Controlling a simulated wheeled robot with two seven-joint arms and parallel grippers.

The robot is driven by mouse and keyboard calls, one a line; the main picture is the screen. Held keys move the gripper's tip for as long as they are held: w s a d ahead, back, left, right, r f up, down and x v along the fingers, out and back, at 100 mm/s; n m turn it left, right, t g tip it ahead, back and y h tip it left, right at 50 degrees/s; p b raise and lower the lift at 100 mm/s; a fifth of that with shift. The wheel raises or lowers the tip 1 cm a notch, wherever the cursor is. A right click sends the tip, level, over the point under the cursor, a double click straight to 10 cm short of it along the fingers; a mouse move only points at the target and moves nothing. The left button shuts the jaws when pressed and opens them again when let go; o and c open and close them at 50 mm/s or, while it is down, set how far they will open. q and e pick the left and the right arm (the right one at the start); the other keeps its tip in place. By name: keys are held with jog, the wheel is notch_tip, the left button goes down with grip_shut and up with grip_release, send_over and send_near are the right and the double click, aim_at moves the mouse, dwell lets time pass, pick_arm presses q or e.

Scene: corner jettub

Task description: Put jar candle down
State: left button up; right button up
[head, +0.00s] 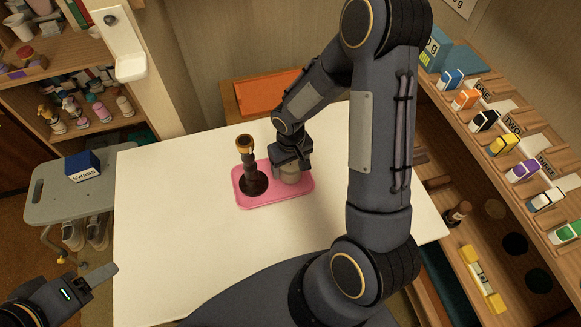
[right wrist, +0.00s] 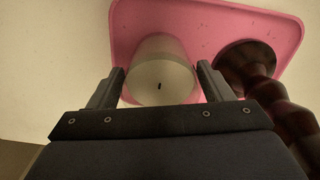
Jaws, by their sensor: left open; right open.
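The jar candle (head: 290,174) is a pale, round candle standing upright on a pink tray (head: 243,199) on the white table. My right gripper (head: 291,163) is over the candle in the head view. Its fingers (right wrist: 160,84) are open, one on each side of the candle, with a small gap visible at each side. My left gripper (head: 93,281) is open and empty at the lower left, away from the tray.
A dark brown turned holder (head: 246,172) with a wide base stands on the tray, just left of the candle and close to my right gripper. The white table (head: 180,240) is clear around the tray. A grey stool (head: 55,205) bears a blue swabs box (head: 83,166). Shelves stand at the right.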

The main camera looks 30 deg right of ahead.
notch_tip(320, 180, up, 10)
jog(key=shift+s+r, duration=0.1)
jog(key=shift+r, duration=0.05)
jog(key=s+a+r+t+y, duration=0.2)
jog(key=s+r, duration=0.5)
jog(key=s, duration=0.1)
jog(key=s+a+r+m+t+y, duration=0.1)
jog(key=s+a+r+t, duration=0.1)
jog(key=s+r, duration=0.4)
jog(key=s+t, duration=0.1)
jog(key=s, duration=0.1)
jog(key=shift+s+r+t+y, duration=0.3)
jog(key=shift+s+r+y, duration=0.05)
jog(key=shift+s+y, duration=0.05)
